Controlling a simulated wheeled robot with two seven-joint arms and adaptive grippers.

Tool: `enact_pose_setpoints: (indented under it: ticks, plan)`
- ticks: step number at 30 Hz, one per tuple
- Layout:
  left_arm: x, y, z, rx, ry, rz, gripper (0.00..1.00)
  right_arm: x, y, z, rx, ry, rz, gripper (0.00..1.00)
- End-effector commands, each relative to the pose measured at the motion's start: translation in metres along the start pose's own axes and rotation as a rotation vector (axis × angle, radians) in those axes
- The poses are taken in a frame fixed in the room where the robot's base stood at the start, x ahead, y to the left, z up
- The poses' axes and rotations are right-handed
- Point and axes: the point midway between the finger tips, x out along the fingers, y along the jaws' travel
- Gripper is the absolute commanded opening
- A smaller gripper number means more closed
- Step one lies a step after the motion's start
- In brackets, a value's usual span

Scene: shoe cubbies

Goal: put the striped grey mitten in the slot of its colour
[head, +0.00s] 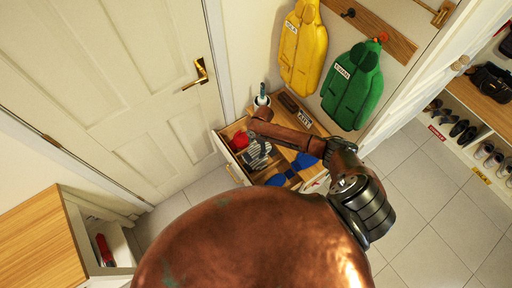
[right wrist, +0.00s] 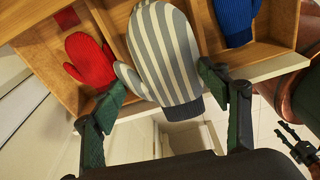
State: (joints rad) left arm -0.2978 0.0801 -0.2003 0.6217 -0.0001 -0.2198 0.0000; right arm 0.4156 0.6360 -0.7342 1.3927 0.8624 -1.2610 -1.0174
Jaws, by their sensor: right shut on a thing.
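The striped grey mitten (right wrist: 168,50), grey and white with a dark cuff, is between the two fingers of my right gripper (right wrist: 163,85), which is shut on it. Its cuff overlaps the front edge of the open wooden drawer (right wrist: 268,68), and its body covers the middle compartment. It also shows in the head view (head: 257,155). A red mitten (right wrist: 90,60) lies in the left compartment. A blue mitten (right wrist: 236,20) lies in the compartment to the right. My left gripper is not in the head view; dark jointed parts low right in the right wrist view may be it.
Yellow (head: 303,48) and green (head: 353,84) jackets hang behind the drawer. A white door (head: 120,90) stands at left, a wooden-topped cabinet (head: 35,235) at lower left. A shoe rack (head: 475,105) is at right. Tiled floor (head: 440,215) is clear.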

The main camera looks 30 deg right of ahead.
Motion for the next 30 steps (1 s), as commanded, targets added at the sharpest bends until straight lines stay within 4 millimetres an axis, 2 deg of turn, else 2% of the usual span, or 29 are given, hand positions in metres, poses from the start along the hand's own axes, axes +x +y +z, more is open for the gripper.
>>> enact_pose_setpoints:
  ticks: [11, 30]
  plan:
    - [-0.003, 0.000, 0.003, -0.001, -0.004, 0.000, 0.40, 0.000, 0.000, 0.001, -0.017, -0.001, 0.004, 0.50]
    - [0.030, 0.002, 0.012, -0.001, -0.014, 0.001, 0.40, 0.049, 0.000, 0.007, -0.016, -0.001, 0.003, 0.50]
